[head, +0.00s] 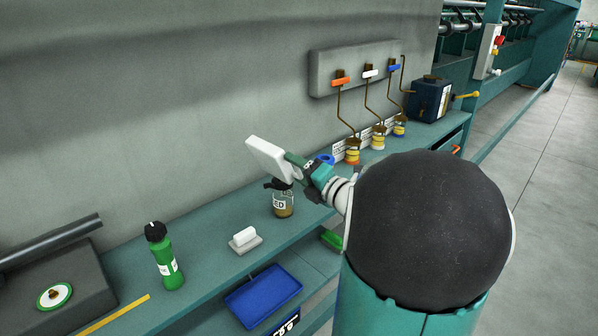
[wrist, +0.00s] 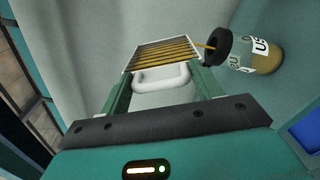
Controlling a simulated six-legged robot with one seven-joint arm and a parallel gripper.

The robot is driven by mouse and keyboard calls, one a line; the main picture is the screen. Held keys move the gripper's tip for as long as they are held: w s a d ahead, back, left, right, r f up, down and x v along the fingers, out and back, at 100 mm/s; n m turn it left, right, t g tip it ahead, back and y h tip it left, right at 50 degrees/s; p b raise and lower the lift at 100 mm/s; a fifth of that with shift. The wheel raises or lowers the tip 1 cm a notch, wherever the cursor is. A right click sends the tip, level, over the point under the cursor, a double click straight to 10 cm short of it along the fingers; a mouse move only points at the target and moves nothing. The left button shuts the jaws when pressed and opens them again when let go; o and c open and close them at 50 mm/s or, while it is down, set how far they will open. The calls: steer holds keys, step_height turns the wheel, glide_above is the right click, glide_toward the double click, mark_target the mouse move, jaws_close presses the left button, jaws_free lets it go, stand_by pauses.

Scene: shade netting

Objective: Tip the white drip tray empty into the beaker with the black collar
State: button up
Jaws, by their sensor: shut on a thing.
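The white drip tray (head: 265,158) is held up, steeply tilted, above the beaker (head: 283,207) in the head view. In the wrist view the tray (wrist: 160,50) shows yellow-brown stripes across its face. My gripper (head: 300,163) is shut on the tray's white loop handle, which lies between the green fingers (wrist: 162,80). The beaker has a black collar (wrist: 217,46), a white label and brown liquid low inside. In the wrist view a short yellow-brown streak runs from the tray's right edge to the collar's mouth. The tray's underside hides part of the collar in the head view.
A green bottle (head: 164,258) and a white block on a grey base (head: 244,240) stand on the teal bench left of the beaker. A blue bin (head: 264,296) sits lower in front. Valves with brown pipes (head: 369,75) are on the wall behind right.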

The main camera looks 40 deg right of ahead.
steer(key=shift+d+r+m, duration=0.15)
steer(key=shift+d+m, duration=0.25)
steer(key=shift+m, duration=0.5)
steer(key=shift+d+r+m, duration=0.15)
steer(key=shift+d+m, duration=0.2)
steer(key=shift+m, duration=0.55)
stand_by(0.7)
steer(key=shift+d+m, duration=0.4)
steer(key=shift+m, duration=0.5)
steer(key=shift+d+m, duration=0.4)
steer(key=shift+m, duration=0.5)
stand_by(3.7)
